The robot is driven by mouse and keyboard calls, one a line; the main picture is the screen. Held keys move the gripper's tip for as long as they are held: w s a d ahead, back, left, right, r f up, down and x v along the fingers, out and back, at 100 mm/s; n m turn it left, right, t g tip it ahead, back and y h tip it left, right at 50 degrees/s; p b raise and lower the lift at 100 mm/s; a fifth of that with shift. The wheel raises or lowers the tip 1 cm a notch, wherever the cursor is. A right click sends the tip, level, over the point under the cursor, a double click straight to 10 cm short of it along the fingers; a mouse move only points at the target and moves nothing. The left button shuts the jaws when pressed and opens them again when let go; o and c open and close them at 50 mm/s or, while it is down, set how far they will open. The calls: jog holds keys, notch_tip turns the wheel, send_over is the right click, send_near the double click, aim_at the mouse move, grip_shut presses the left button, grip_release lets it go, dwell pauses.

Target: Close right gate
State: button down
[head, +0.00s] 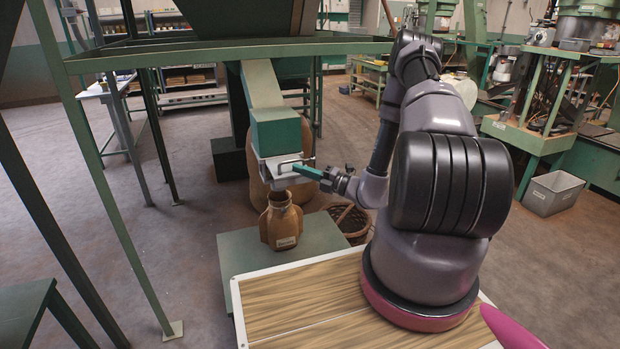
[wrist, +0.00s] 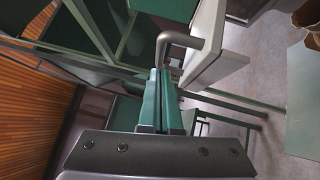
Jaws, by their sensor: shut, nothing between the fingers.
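The gate (head: 280,173) is a pale metal plate with a bent-rod handle, at the lower end of a green chute (head: 275,132). It juts forward from the chute mouth, above an open brown sack (head: 281,222). My gripper (head: 297,168) has green fingers and reaches in from the right to the handle. In the wrist view, the grey handle (wrist: 181,38) curves just beyond the tips of my gripper (wrist: 159,78), with the pale plate (wrist: 218,42) to the right. The fingers are together with nothing between them. Whether they touch the handle I cannot tell.
The sack stands on a low green platform (head: 235,262). A wicker basket (head: 350,220) is on the floor to its right, and a larger sack (head: 262,180) stands behind. A green frame post (head: 120,215) rises at the left. Open floor lies beyond it.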

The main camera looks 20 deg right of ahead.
jog(key=shift+w+r, duration=0.1)
jog(key=shift+w, duration=0.45)
jog(key=w, duration=0.9)
jog(key=shift+w+a, duration=0.15)
jog(key=shift+a, duration=0.05)
jog(key=shift+w+r, duration=0.15)
jog(key=shift+w, duration=0.1)
jog(key=shift+d, duration=0.1)
